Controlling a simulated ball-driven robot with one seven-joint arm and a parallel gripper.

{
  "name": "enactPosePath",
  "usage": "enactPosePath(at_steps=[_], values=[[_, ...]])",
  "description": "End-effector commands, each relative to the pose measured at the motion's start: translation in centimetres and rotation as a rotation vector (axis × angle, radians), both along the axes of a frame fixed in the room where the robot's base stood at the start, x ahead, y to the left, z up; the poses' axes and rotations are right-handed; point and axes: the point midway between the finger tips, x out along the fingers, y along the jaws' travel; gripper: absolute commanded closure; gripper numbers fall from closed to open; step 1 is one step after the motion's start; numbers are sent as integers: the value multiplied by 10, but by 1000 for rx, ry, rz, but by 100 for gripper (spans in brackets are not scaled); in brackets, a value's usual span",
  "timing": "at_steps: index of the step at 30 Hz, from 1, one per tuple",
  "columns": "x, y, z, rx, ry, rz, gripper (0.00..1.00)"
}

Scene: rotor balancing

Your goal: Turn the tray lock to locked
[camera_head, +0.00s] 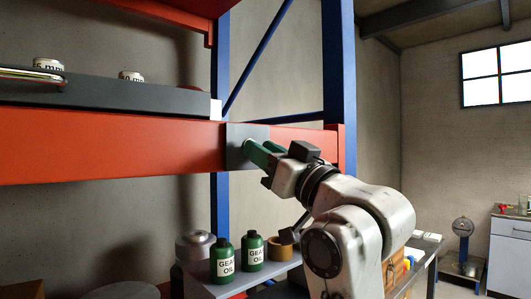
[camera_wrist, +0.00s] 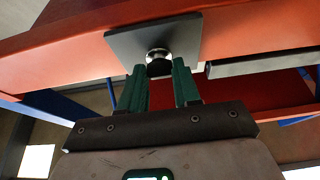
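The lock is a dark square plate (camera_wrist: 120,43) with a round silver knob (camera_wrist: 159,62), on the front of the orange beam. In the head view my gripper (camera_head: 258,150) is at the plate. The tray (camera_head: 130,93), dark grey, lies on the beam at left.
A dark rod (camera_wrist: 255,64) runs along the beam right of the plate. Blue posts (camera_head: 338,70) stand close behind my arm. Below, a lower shelf holds green oil bottles (camera_head: 222,262), a grey container (camera_head: 195,246) and a tan roll (camera_head: 281,248). White cans (camera_head: 131,77) stand at the tray.

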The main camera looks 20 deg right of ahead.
Motion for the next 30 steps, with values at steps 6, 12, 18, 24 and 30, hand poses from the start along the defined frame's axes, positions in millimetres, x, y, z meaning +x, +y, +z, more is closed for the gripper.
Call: enactPosePath(at_steps=[6, 12, 18, 24, 30], values=[[0, 0, 0, 0, 0, 0, 89], [0, 0, 0, -2, -1, 0, 99], [0, -1, -1, -38, -11, -1, 99], [0, -3, -2, -141, -45, -3, 99], [1, -5, -2, -304, -98, -3, 99]])
